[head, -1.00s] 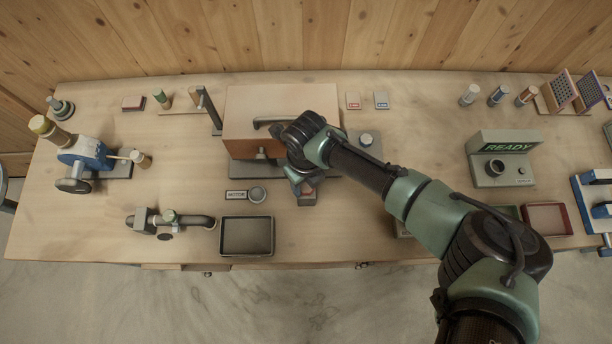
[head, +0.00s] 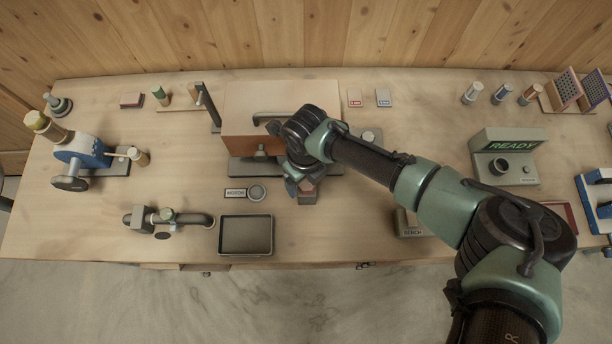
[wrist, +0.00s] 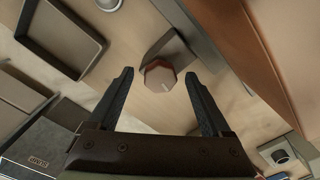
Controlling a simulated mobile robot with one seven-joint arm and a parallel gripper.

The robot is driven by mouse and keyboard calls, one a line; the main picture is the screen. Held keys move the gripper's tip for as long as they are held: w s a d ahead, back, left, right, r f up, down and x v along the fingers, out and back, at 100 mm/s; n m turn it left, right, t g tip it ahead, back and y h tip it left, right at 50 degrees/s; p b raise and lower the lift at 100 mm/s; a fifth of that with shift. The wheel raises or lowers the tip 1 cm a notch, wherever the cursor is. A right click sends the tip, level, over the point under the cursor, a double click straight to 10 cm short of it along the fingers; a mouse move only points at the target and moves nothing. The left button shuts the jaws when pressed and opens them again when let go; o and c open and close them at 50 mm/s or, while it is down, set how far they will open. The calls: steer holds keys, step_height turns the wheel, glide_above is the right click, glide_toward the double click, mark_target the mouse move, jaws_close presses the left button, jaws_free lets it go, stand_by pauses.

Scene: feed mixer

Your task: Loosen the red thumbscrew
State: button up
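The red thumbscrew (wrist: 159,76) shows in the wrist view as a faceted red knob with a pale mark on its face, at the end of a grey block. My gripper (wrist: 159,72) is open, with one dark finger to each side of the knob. Gaps show between both fingers and the knob, so it is not gripped. In the head view my gripper (head: 301,187) points down in front of the brown box's right end, and my wrist largely hides the thumbscrew.
The brown box (head: 265,105) with a dark handle stands behind my gripper. A READY display unit (head: 505,160) stands to the right.

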mark_target(306, 183)
step_height(306, 183, up, 13)
steer(key=b, duration=0.3)
stand_by(0.4)
stand_by(0.4)
